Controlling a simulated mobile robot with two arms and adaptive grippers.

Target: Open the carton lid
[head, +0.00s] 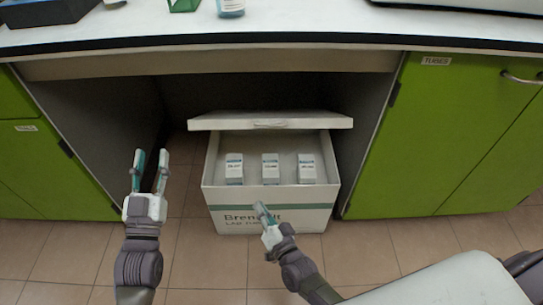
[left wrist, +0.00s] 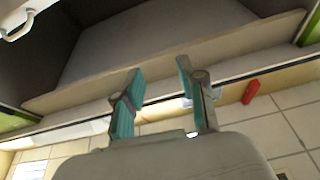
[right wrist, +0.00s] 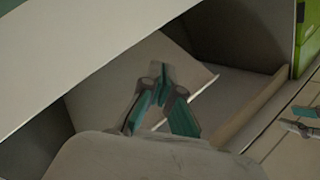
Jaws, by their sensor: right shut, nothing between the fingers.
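The white carton (head: 230,219), with a teal stripe and printed front, stands on the floor under the bench. Its lid (head: 325,122) is raised at the back edge, so the inside shows. Three small white boxes (head: 270,168) stand in a row inside. My right gripper (head: 261,208) is shut and empty just in front of the carton's front face; whether it touches is unclear. Its closed fingertips show in the right wrist view (right wrist: 157,68), near pale panels. My left gripper (head: 151,155) is open and empty, left of the carton; its spread fingers show in the left wrist view (left wrist: 158,68).
The bench top (head: 300,27) runs above the carton. Green cabinets stand at the left (head: 50,165) and right (head: 455,140) of the recess. The tiled floor (head: 205,268) in front is clear. A small red object (left wrist: 250,92) shows in the left wrist view.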

